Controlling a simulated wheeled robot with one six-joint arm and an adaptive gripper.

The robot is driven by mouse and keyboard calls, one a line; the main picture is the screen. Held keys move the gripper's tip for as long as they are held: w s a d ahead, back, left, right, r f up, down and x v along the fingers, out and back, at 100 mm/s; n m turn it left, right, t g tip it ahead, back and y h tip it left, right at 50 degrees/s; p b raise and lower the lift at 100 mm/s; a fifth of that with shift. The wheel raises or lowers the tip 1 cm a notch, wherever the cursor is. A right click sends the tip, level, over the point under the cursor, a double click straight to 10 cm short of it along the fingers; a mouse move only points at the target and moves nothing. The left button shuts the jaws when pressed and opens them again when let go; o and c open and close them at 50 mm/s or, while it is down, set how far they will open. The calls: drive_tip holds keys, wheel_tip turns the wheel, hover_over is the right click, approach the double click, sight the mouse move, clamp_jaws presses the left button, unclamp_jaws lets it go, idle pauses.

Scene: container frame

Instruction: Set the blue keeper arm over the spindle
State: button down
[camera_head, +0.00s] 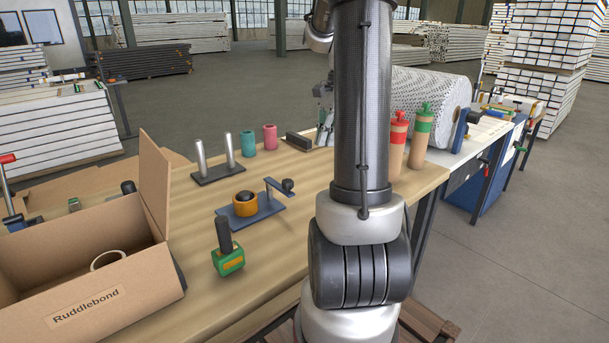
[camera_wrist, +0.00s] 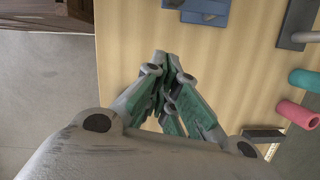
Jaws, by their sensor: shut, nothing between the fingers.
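The blue keeper arm (camera_head: 276,186) is a short bar with a dark ball knob (camera_head: 288,185) at its right end. It stands above the right end of a blue base plate (camera_head: 266,212), swung away from the spindle. The spindle's dark top (camera_head: 245,195) shows inside an orange ring (camera_head: 245,208) at the plate's left; the arm does not cover it. In the wrist view, blue parts of this fixture (camera_wrist: 205,17) show at the top edge, cut off.
A green block with a dark handle (camera_head: 228,261) stands in front of the fixture. Behind are a two-rod stand (camera_head: 218,173), a teal cylinder (camera_head: 248,143) and a pink one (camera_head: 270,137). A cardboard box (camera_head: 90,290) is at left, two capped bottles (camera_head: 420,135) at right.

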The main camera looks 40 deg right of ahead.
drive_tip(key=shift+f, duration=0.15)
drive_tip(key=w+a+f, duration=0.1)
drive_tip(key=a+f, duration=0.5)
drive_tip(key=f, duration=0.3)
drive_tip(key=shift+w+a+f, duration=0.15)
drive_tip(key=shift+a+f, duration=0.05)
drive_tip(key=shift+a, duration=0.1)
idle(0.4)
